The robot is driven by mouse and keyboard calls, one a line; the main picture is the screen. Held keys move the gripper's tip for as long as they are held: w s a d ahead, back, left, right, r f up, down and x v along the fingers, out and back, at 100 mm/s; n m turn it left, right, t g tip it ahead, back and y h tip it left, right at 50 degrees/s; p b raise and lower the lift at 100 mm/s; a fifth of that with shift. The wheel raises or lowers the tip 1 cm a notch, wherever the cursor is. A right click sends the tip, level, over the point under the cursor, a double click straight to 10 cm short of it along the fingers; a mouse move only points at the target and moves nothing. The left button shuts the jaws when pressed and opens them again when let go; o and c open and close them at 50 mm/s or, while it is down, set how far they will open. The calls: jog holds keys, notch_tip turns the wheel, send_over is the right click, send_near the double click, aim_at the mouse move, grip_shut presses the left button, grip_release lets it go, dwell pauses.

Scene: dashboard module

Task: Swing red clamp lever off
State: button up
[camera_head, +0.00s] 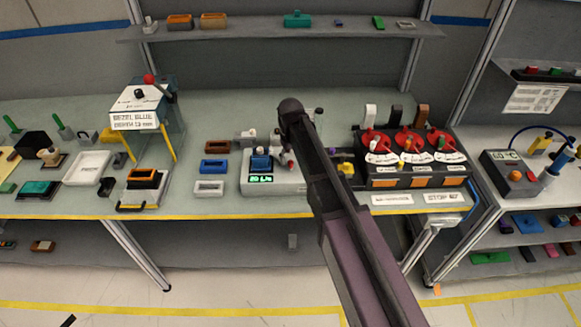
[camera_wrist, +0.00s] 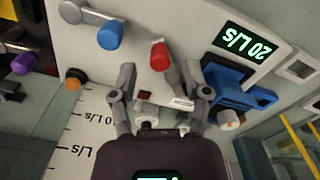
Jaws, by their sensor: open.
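The red clamp lever, with a red knob (camera_wrist: 160,57) on a short grey arm, shows in the wrist view on the pale test module. My gripper (camera_wrist: 162,82) is open, with one finger left of the lever's arm and one right of it. The red knob sits just beyond the fingertips; I cannot tell whether a finger touches the lever. A blue clamped block (camera_wrist: 238,92) lies right of the right finger. In the head view the module (camera_head: 288,186) stands on the bench with the blue block (camera_head: 260,161) on it; my arm hides its right part and the gripper.
A blue-knobbed lever (camera_wrist: 110,36) and an orange knob (camera_wrist: 73,82) lie left of the gripper. The module's green display (camera_wrist: 245,41) reads 20 L/s. Small trays (camera_head: 214,166) stand left of the module, and a red-dial unit (camera_head: 410,165) stands right of my arm.

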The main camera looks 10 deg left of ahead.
jog(key=shift+f+b, duration=1.05)
jog(key=shift+f, duration=0.25)
grip_shut()
